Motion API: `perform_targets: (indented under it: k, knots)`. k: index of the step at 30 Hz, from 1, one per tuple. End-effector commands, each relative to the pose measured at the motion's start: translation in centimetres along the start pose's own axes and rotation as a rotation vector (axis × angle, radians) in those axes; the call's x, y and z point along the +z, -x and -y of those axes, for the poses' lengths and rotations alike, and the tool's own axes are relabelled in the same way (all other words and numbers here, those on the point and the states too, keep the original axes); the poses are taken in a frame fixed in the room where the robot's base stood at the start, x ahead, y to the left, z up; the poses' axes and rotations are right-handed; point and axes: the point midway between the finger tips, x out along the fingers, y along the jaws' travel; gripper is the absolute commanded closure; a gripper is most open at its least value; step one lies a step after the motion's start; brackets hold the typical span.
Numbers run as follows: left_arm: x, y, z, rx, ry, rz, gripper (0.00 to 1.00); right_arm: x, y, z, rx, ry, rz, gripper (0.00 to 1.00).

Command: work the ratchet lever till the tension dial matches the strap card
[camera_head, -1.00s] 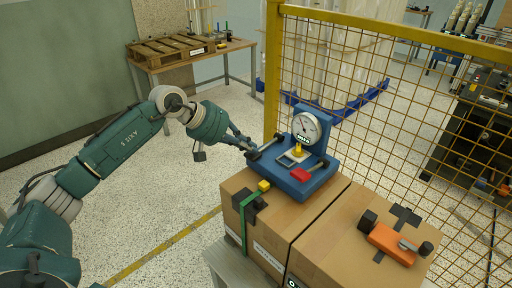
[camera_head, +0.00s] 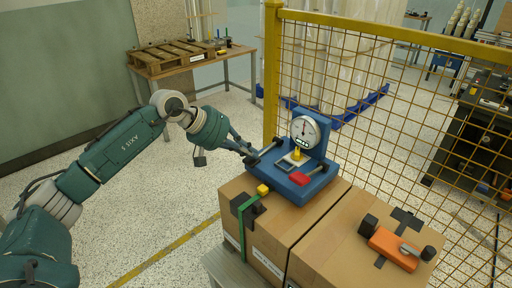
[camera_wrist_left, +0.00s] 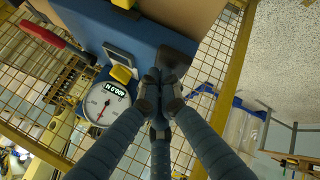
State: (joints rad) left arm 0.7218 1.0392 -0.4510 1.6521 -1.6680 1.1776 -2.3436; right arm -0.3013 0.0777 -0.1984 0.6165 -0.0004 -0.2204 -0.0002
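A blue tensioner (camera_head: 285,184) sits on a carton. Its round white dial (camera_head: 304,130) has a red needle; it also shows in the left wrist view (camera_wrist_left: 107,104), with a small digital readout that seems to read 400 N. A dark bar lever (camera_head: 266,152) is at the tensioner's left; a red-handled lever (camera_head: 299,179) is at its right. My left gripper (camera_head: 251,156) is at the dark lever's outer end. In the left wrist view its fingertips (camera_wrist_left: 160,92) are together beside a dark block; whether they hold the lever is hidden. No strap card is clearly readable. My right gripper is out of view.
A green strap (camera_head: 242,228) with a yellow buckle (camera_head: 262,189) runs down the carton (camera_head: 268,222). An orange tool (camera_head: 393,248) lies on the neighbouring carton. A yellow mesh fence (camera_head: 400,110) stands close behind. A wooden pallet (camera_head: 175,54) rests on a far table.

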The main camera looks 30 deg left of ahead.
Motion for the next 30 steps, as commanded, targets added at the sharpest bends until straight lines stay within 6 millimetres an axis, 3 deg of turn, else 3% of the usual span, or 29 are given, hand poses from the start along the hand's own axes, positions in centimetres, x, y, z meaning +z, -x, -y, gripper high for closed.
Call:
perform_targets:
  k: [21,30]
  knots:
    - [-2.3,5.3,-5.4,0.004,-0.001,-0.005,1.00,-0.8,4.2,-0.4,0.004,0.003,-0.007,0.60]
    - [-2.5,5.7,-5.8,0.003,-0.001,-0.004,1.00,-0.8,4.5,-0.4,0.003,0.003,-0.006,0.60]
